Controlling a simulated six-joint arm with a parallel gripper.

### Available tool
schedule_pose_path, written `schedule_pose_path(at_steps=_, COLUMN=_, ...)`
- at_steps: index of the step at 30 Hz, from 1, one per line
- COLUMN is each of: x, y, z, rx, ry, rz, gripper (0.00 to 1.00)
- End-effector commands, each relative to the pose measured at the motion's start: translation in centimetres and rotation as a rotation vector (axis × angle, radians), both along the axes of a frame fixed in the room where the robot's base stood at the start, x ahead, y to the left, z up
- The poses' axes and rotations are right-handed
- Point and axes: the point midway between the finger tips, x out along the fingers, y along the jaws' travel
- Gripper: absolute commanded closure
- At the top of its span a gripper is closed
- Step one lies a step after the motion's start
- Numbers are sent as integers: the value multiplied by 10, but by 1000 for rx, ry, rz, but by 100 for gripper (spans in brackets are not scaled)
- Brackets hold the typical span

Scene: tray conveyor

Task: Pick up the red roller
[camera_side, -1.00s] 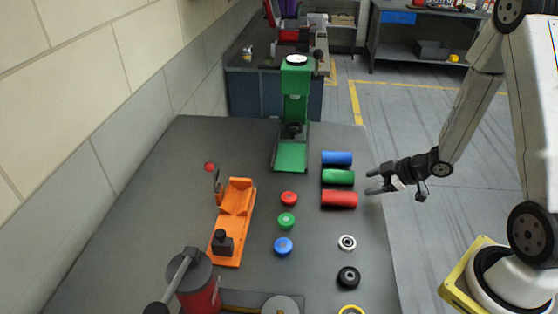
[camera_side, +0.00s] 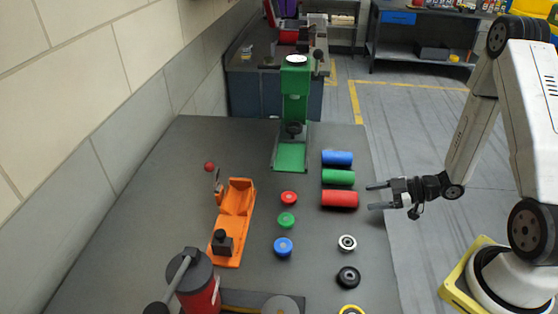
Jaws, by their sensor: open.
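The red roller (camera_side: 340,199) lies on its side on the dark grey table, near its right edge. It is the nearest of three rollers in a column, just in front of the green roller (camera_side: 338,177) and the blue roller (camera_side: 337,158). My gripper (camera_side: 373,197) is open and empty. Its two fingers point left at the red roller's right end, with a small gap in the picture. Whether the fingers are level with the roller is hard to tell.
Red, green and blue caps (camera_side: 285,220) lie left of the rollers. Several rings (camera_side: 348,277) lie in front. A green press (camera_side: 291,150) stands behind, an orange fixture (camera_side: 232,220) to the left. A red cylinder with a lever (camera_side: 198,290) is at the front.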

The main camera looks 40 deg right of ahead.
Motion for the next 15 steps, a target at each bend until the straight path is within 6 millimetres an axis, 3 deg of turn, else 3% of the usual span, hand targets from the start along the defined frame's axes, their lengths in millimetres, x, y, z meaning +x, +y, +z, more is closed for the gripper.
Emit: schedule_pose_path(at_steps=15, x=10, y=9, z=-5, rx=-1, ry=0, rz=1, gripper=31)
